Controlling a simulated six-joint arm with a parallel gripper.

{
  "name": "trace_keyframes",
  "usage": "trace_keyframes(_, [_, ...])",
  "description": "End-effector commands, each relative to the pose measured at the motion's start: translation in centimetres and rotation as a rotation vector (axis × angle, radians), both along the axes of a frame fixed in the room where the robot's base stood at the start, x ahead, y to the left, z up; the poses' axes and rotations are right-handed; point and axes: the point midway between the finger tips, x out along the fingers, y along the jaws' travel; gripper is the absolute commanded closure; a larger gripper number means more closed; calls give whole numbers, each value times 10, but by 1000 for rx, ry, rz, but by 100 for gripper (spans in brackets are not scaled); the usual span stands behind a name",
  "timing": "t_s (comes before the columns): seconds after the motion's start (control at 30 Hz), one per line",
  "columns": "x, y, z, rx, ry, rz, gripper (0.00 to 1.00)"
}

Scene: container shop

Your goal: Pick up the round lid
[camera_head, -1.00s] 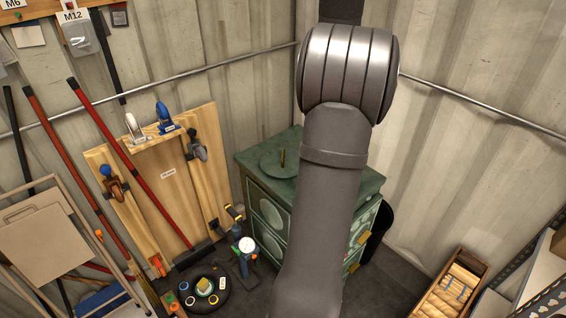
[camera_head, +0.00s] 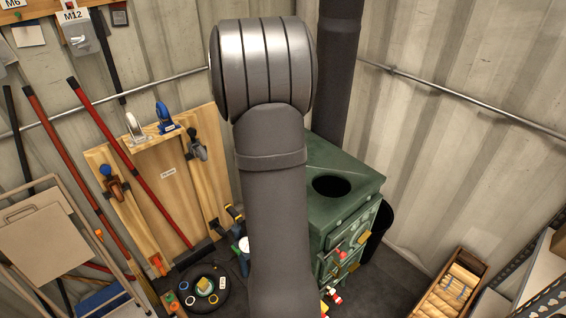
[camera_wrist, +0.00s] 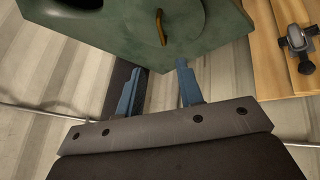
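The round lid (camera_wrist: 180,14), green with an upright brass-coloured handle (camera_wrist: 160,27), lies on top of the green stove (camera_head: 350,210) in the wrist view, partly cut off by the top edge. In the head view the lid is hidden behind my arm. My gripper (camera_wrist: 158,66) is open and empty; its two blue fingers are apart and point toward the stove top, with the lid's handle beyond the fingertips. The gripper itself is hidden in the head view. A dark round hole (camera_head: 331,187) shows in the stove top.
A dark stove pipe (camera_head: 339,70) rises behind the stove. A wooden board with tools (camera_head: 175,180) leans on the left wall. A round dark tray (camera_head: 207,301) with small items is on the floor. A wooden crate (camera_head: 437,300) stands at lower right.

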Motion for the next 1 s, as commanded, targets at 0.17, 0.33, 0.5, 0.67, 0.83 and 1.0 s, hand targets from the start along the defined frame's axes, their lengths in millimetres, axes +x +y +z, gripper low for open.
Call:
trace_keyframes(0.17, [18,-8,-33,0,3,-2,66])
trace_keyframes(0.33, [34,-15,-61,0,4,-2,66])
trace_keyframes(0.5, [45,-19,-79,1,2,-1,66])
trace_keyframes(0.67, [49,-20,-86,1,1,-1,66])
trace_keyframes(0.83, [59,-22,-100,1,3,-1,66])
trace_keyframes(1.0, [72,-26,-118,2,2,-2,66])
